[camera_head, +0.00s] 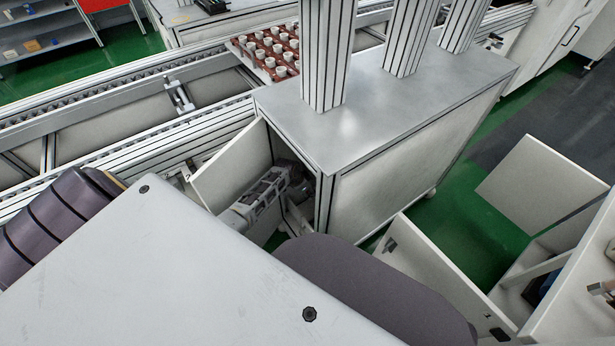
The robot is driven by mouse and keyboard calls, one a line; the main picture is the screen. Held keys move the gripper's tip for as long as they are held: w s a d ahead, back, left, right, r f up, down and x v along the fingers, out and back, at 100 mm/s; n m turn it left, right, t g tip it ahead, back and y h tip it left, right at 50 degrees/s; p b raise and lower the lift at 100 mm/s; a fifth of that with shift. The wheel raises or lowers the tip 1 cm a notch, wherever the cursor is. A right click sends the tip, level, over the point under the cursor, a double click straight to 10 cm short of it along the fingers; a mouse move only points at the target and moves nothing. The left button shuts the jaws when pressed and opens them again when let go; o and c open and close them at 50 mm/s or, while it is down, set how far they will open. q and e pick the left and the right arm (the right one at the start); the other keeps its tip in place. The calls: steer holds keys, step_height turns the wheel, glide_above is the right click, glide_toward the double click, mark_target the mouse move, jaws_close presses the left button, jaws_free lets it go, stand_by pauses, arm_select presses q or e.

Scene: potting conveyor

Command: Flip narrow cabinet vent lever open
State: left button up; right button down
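The narrow cabinet (345,128) stands in the middle under a grey metal top, with its narrow end facing me. Its door (232,170) is swung open to the left. My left gripper (290,175) is at the dark opening, just right of the open door, with its front end at or inside the cabinet. Shadow and the small size hide whether its fingers are apart and whether it touches anything. I cannot make out the vent lever. My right gripper is not in view.
Upright posts (328,60) rise from the cabinet top. A conveyor (130,135) runs behind and left, with a red tray (262,62) of white pots. At lower right, another cabinet (440,275) has open doors. Green floor (455,215) shows between the cabinets.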

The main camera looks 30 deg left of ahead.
arm_select(q)
steer(key=shift+r, duration=0.1)
steer(key=shift+r, duration=0.1)
steer(key=shift+s+a+r, duration=0.15)
steer(key=shift+s+r, duration=0.1)
steer(key=shift+r, duration=0.35)
steer(key=v, duration=1)
steer(key=shift+s, duration=0.2)
stand_by(0.6)
